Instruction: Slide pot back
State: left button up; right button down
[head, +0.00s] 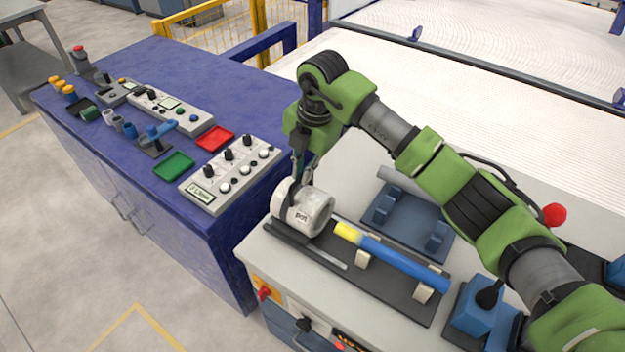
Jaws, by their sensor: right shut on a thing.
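The pot (309,213) is a whitish cylinder marked "pot". It lies on its side at the left end of a dark rail plate (401,297) on the light worktop. My right gripper (296,180) comes down from above and is shut on the pot's left, flanged end. A blue pipe with a yellow end (395,261) lies along the plate on small beige supports, just right of the pot and apart from it in this view. The far side of the pot is hidden. My left gripper is not in view.
A blue cabinet (120,75) on the left carries control boxes with knobs (230,172), a green tray (174,166) and a red tray (215,139). A blue-grey cradle (408,215) stands behind the pipe. A blue block with a black knob (480,312) is at the right.

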jog(key=shift+a+r, duration=0.2)
jog(key=shift+w, duration=0.1)
jog(key=c, duration=2.1)
grip_release()
jog(key=shift+c, duration=0.2)
jog(key=shift+a+f, duration=0.15)
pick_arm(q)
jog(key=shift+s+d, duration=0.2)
pick_arm(e)
notch_tip(320, 180, up, 12)
jog(key=s+d, duration=0.1)
jog(key=d, duration=0.1)
jog(key=shift+s+f, duration=0.1)
jog(key=shift+f, duration=0.05)
